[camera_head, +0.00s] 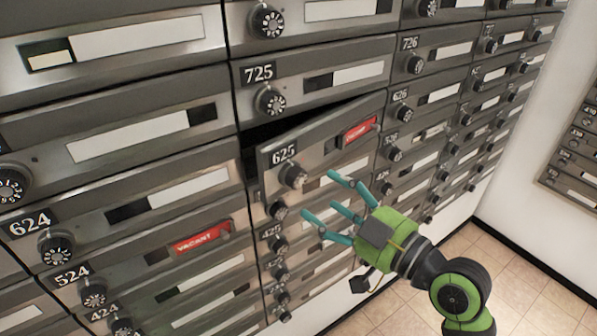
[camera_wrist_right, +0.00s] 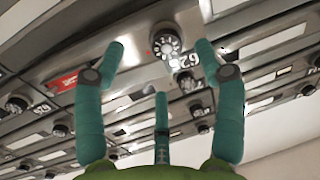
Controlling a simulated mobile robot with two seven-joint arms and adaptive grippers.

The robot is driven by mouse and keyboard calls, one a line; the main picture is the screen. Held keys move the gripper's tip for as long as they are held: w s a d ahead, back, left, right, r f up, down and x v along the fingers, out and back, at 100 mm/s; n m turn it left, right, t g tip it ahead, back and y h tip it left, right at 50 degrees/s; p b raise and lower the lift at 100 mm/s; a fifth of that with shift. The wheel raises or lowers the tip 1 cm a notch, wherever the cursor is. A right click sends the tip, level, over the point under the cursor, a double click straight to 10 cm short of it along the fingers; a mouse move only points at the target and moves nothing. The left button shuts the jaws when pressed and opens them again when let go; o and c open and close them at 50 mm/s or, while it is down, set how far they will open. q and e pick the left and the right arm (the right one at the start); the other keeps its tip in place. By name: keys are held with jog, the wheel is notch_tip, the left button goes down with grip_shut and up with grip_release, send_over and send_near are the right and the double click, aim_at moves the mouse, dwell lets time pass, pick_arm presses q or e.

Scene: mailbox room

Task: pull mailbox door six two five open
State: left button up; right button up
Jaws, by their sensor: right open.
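Mailbox door 625 (camera_head: 318,150) is in the middle of the head view. It stands ajar, its left edge swung outward, with a dark gap along its top and left side. It has a black dial knob (camera_head: 293,175) below its number plate and a red vacant tag (camera_head: 359,131) at its right. My right gripper (camera_head: 318,195) is open and empty, its teal fingers just right of and below the knob. In the right wrist view a dial knob (camera_wrist_right: 165,42) shows beyond the spread fingers (camera_wrist_right: 160,72), with no clear contact. My left gripper is not in view.
Closed doors surround it: 725 (camera_head: 310,80) above, 624 (camera_head: 120,215) to the left, 626 (camera_head: 430,97) to the right. Their dial knobs stick out. The tiled floor (camera_head: 515,270) at the lower right is clear, beside a white wall with another mailbox bank (camera_head: 575,150).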

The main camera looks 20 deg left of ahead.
aim_at(301, 179)
jog(key=shift+s+a+r+n+p, duration=0.15)
jog(key=shift+a+r+n+p, duration=0.2)
jog(key=shift+a+r, duration=0.45)
jog(key=p+x, duration=0.2)
jog(key=x, duration=0.3)
jog(key=shift+d, duration=0.1)
jog(key=shift+w+a, duration=0.35)
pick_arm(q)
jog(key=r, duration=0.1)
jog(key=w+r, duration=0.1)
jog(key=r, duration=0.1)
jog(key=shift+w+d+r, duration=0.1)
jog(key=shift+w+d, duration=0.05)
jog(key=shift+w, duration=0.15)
pick_arm(e)
jog(key=shift+f, duration=0.1)
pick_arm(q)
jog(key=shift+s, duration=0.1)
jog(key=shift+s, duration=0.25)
pick_arm(e)
grip_shut()
